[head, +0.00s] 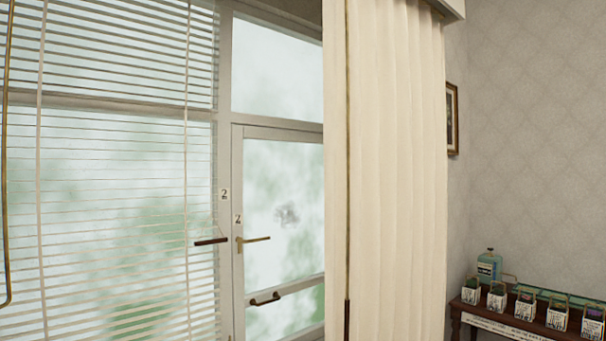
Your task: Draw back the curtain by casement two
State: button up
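The cream curtain (398,170) hangs in vertical folds at the right end of the window, below a pale pelmet (452,8). A small plate reading 2 (224,194) is on the frame. A second plate (238,218) beside it is hard to read. The right-hand casement (275,210) has a brass handle (253,239) and a lower dark handle (265,299). My gripper is not in view.
A slatted blind (110,170) covers the left window, with a bent brass rod (6,150) at the far left. A dark handle (211,241) sits by the frame. A picture (452,120) hangs beside the curtain.

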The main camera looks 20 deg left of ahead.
aim_at(385, 139)
jog(key=u, duration=0.4)
jog(key=i+j+u, duration=0.35)
jog(key=j, duration=0.15)
jog(key=i+j+u, duration=0.4)
